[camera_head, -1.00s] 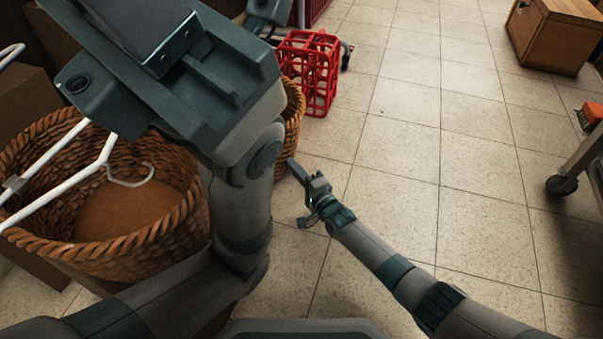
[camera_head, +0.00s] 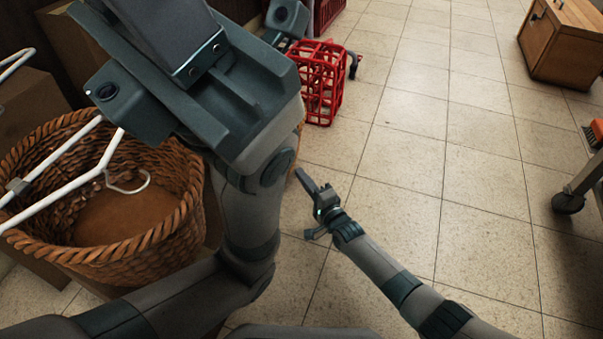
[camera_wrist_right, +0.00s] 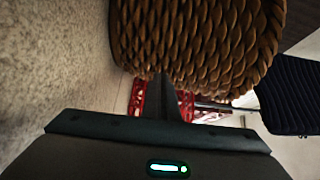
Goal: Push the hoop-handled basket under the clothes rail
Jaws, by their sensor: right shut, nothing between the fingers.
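A woven brown basket stands mostly hidden behind my left arm; only a sliver of its rim and side (camera_head: 300,128) shows. In the right wrist view a woven basket wall (camera_wrist_right: 200,40) fills the top, close to the finger. No hoop handle is visible on it. My right gripper (camera_head: 304,179) is shut and empty, low over the floor near that basket; I cannot tell if it touches. No clothes rail can be clearly made out.
A large wicker basket (camera_head: 185,215) with white hangers (camera_head: 75,160) stands at left. A red crate (camera_head: 320,85) stands beyond my left arm. A wooden box (camera_head: 565,45), an orange brush (camera_head: 596,130) and a castor wheel (camera_head: 568,202) are at right. The middle tiles are clear.

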